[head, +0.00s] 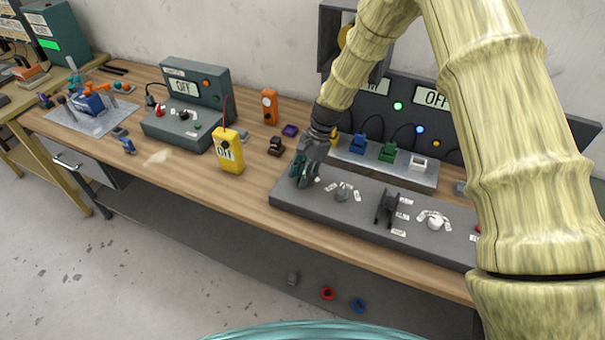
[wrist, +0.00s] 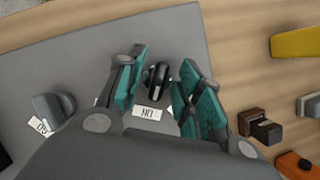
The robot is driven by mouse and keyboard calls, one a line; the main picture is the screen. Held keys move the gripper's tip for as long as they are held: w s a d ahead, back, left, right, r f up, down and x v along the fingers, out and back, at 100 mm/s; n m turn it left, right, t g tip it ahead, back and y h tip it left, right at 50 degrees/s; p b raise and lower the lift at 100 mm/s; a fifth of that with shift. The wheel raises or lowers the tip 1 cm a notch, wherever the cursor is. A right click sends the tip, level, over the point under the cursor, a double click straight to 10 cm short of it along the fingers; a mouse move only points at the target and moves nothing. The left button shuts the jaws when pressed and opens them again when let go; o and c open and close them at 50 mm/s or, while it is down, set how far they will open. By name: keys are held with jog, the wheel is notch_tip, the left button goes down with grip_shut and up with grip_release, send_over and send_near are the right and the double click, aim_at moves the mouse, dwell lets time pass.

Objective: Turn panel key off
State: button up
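The grey control panel (head: 258,199) lies along the front of the bench in the head view. Its key (wrist: 157,76), a dark upright tab on a round base, shows in the wrist view. An ON label (wrist: 148,113), upside down, lies beside the key. My gripper (head: 303,172) is over the panel's left end and hides the key in the head view. In the wrist view my gripper (wrist: 163,72) has its teal fingers apart, one on each side of the key. Gaps show between the key and both fingers.
A grey knob (head: 341,194), a black lever (head: 386,207) and a white knob (head: 435,222) stand to the right along the panel. Behind are a blue block (head: 358,144) and a green block (head: 387,152). A yellow meter (head: 228,150) stands left of the panel.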

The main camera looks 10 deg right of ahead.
jog(key=shift+c, duration=0.2)
grip_shut()
jog(key=shift+f+n, duration=0.1)
jog(key=shift+n, duration=0.3)
jog(key=shift+n+g+b, duration=0.5)
jog(key=shift+n+b, duration=0.1)
jog(key=shift+n, duration=0.3)
jog(key=n+g+h+b, duration=0.1)
jog(key=n, duration=0.2)
jog(key=shift+n+h, duration=0.3)
jog(key=n+h, duration=0.1)
jog(key=n, duration=0.2)
jog(key=n+h+b, duration=0.1)
jog(key=n, duration=0.1)
jog(key=shift+s+n+g+b, duration=0.1)
jog(key=shift+n+g+b, duration=0.2)
jog(key=shift+n, duration=0.1)
